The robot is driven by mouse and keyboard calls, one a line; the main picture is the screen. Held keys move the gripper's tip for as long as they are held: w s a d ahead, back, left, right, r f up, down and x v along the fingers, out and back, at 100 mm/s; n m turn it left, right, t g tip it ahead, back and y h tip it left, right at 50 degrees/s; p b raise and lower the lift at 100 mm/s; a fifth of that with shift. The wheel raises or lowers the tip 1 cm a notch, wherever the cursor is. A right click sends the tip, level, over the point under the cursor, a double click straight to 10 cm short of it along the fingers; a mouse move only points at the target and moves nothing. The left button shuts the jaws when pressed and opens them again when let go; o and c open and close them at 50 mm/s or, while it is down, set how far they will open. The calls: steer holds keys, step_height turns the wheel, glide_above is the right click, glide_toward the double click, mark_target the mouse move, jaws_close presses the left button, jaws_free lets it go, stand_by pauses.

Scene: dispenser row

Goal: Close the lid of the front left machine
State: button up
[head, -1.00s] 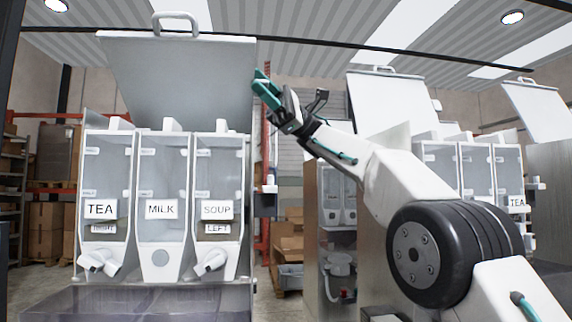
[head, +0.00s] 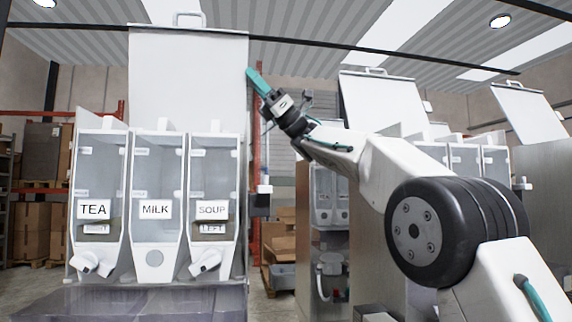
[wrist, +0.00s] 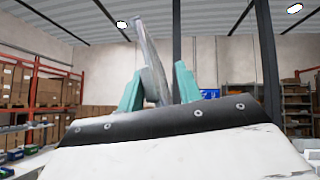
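The front left machine (head: 154,262) stands at the left in the head view, with its TEA, MILK and SOUP hoppers facing me. Its lid (head: 185,75) is open and stands up behind the hoppers, about upright, with a handle (head: 188,18) on its top edge. My gripper (head: 257,82) is at the lid's right edge, near its upper part. In the wrist view the two teal fingers (wrist: 158,88) are apart. A thin grey plate (wrist: 150,60), which looks like the lid edge-on, shows between them. I cannot tell whether either finger touches it.
Other machines with raised lids (head: 382,105) (head: 528,112) stand to the right, behind my arm. Shelves with boxes (head: 38,190) are at the far left. A gap with boxes lies between the left machine and its neighbour.

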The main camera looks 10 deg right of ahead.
steer(key=w+f+m+t+h, duration=0.1)
steer(key=w+m+t, duration=0.3)
steer(key=m+t, duration=0.35)
steer(key=w+m+t+h, duration=0.1)
steer(key=w+m+t, duration=0.3)
steer(key=m+t, duration=0.35)
steer(key=s+d+f+g, duration=0.1)
steer(key=s+d+f, duration=0.2)
steer(key=d+f, duration=0.25)
steer(key=w+d+f+m+t+h, duration=0.2)
steer(key=w+f+m+t+h, duration=0.3)
steer(key=m+h, duration=0.3)
steer(key=w+d+f+m+t+h, duration=0.3)
steer(key=w+f+m+t+h, duration=0.2)
steer(key=m, duration=0.9)
steer(key=shift+w+f+t+h, duration=0.45)
steer(key=shift+f+h, duration=0.45)
steer(key=shift+h, duration=0.7)
steer(key=shift+d, duration=0.1)
